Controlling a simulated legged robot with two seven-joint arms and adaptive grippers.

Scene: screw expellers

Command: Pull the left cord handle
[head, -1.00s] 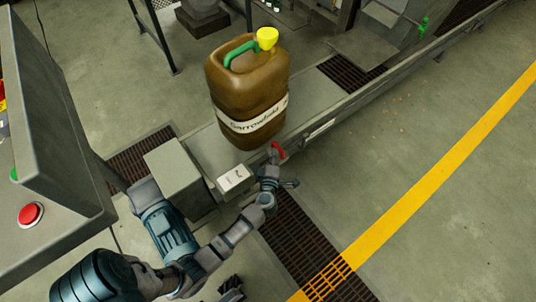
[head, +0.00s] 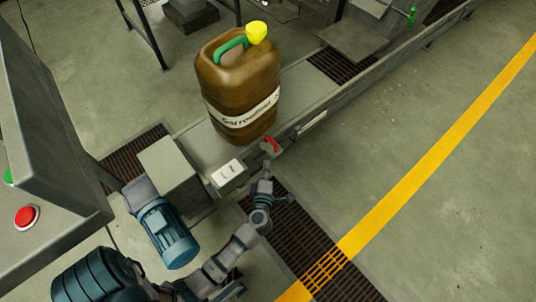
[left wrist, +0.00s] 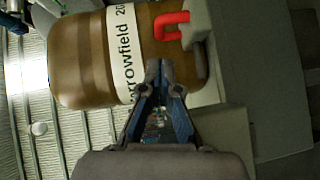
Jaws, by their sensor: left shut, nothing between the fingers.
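A small red handle (head: 270,145) sits on a grey mount at the side of the conveyor, just below the brown canister. It also shows in the left wrist view as a red loop (left wrist: 171,26), above and slightly right of the fingertips. No cord can be made out. My left gripper (head: 266,178) is below the handle in the head view, apart from it. In the left wrist view its fingers (left wrist: 160,67) meet at the tips, shut and empty. My right gripper is not in view.
A brown canister (head: 235,82) with a yellow cap stands on the conveyor (head: 300,98). A white switch box (head: 228,173) is left of my gripper, beside a blue motor (head: 167,235). A red button (head: 26,217) is on the left panel. The floor at right (head: 450,190) is clear.

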